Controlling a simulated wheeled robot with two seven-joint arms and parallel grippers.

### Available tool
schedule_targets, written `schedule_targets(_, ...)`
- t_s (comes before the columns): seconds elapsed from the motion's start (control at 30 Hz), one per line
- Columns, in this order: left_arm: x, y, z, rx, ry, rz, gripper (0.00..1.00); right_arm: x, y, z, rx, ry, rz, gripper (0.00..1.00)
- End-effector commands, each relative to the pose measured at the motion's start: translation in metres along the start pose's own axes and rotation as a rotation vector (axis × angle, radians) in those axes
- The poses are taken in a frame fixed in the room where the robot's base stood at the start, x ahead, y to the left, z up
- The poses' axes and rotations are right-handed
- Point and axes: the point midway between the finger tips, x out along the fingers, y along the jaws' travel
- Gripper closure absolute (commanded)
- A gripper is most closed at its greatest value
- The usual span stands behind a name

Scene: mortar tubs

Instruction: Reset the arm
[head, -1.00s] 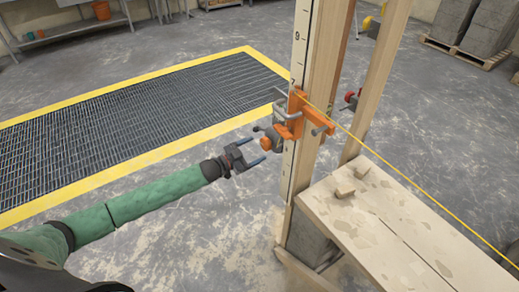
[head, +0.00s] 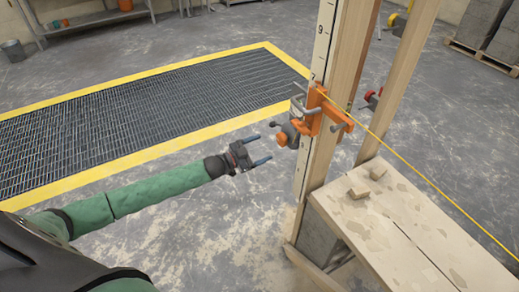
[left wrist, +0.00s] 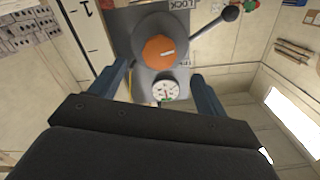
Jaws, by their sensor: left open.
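My left gripper (head: 262,151) is open and empty in the head view, at the end of my green-sleeved arm. Its fingertips point right, toward an orange clamp (head: 313,110) on an upright wooden post, with a gap between them. In front of the clamp is a grey fitting with an orange knob (head: 282,139), just beyond the fingertips. In the left wrist view the orange knob (left wrist: 159,49) shows between the open fingers, with a black-tipped lever (left wrist: 230,13) and a small white dial (left wrist: 165,91) near it. My right gripper is not in view.
A marked wooden post (head: 336,60) stands right of my gripper. A yellow string (head: 425,180) runs from the clamp to the lower right, over a plank bench (head: 400,225). A yellow-edged floor grate (head: 150,110) lies at left.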

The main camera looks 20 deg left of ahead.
Motion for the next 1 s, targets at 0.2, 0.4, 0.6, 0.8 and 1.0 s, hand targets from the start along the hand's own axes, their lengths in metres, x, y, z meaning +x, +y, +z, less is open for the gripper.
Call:
schedule_targets(0.2, 0.000, 0.000, 0.000, 0.000, 0.000, 0.000, 0.24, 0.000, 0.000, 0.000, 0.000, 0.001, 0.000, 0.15)
schedule_targets(0.4, 0.000, 0.000, 0.000, 0.003, 0.000, 0.000, 0.24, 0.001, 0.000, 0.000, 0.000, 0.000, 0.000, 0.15)
schedule_targets(0.6, -0.001, -0.005, 0.021, 0.039, -0.112, -0.025, 0.24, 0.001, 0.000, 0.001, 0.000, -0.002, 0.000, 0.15)
schedule_targets(0.8, -0.012, -0.013, 0.062, 0.104, -0.386, -0.072, 0.24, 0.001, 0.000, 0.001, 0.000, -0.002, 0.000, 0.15)
schedule_targets(1.0, -0.027, -0.024, 0.067, 0.172, -0.636, -0.125, 0.24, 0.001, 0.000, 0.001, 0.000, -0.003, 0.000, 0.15)
